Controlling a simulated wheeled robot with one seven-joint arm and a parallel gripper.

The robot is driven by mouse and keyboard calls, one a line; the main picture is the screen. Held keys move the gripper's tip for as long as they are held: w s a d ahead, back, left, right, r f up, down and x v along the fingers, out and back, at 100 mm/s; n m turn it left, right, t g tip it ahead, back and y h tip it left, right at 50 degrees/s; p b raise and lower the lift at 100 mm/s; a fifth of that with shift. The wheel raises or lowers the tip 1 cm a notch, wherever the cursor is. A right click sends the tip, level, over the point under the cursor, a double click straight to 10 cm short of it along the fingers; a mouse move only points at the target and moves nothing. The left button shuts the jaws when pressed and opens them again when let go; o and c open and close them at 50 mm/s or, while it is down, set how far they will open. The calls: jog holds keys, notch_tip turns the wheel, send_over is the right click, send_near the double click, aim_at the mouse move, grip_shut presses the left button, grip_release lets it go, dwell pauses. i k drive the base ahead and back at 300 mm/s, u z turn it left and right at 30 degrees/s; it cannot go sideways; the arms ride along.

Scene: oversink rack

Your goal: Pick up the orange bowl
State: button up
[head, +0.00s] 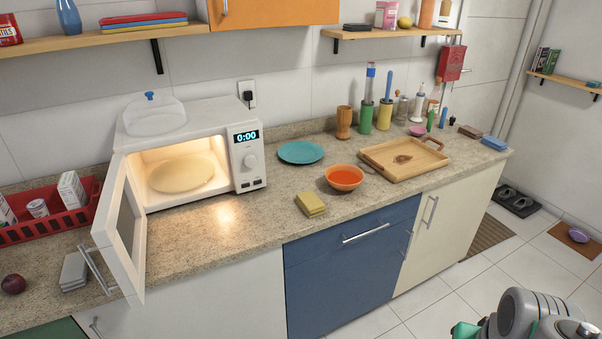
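The orange bowl (344,187) stands upright on the speckled stone counter (235,232), close to the front edge above the blue drawer front. Its inside shows an orange-red surface; I cannot tell whether that is contents or the bowl itself. Part of my arm shows at the bottom right corner, well away from the bowl and in front of the counter. My gripper's fingers do not show. Nothing touches or covers the bowl from this view.
A teal plate (301,152) lies behind left of the bowl, yellow sponges (310,204) front left, and a wooden tray (378,169) close right. The lit microwave (190,124) has its door (122,228) open over the counter's front edge. A shelf (385,32) hangs above.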

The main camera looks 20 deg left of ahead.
aim_at(344, 178)
jog(key=u, duration=0.85)
jog(key=i, duration=0.9)
jog(key=u, duration=0.75)
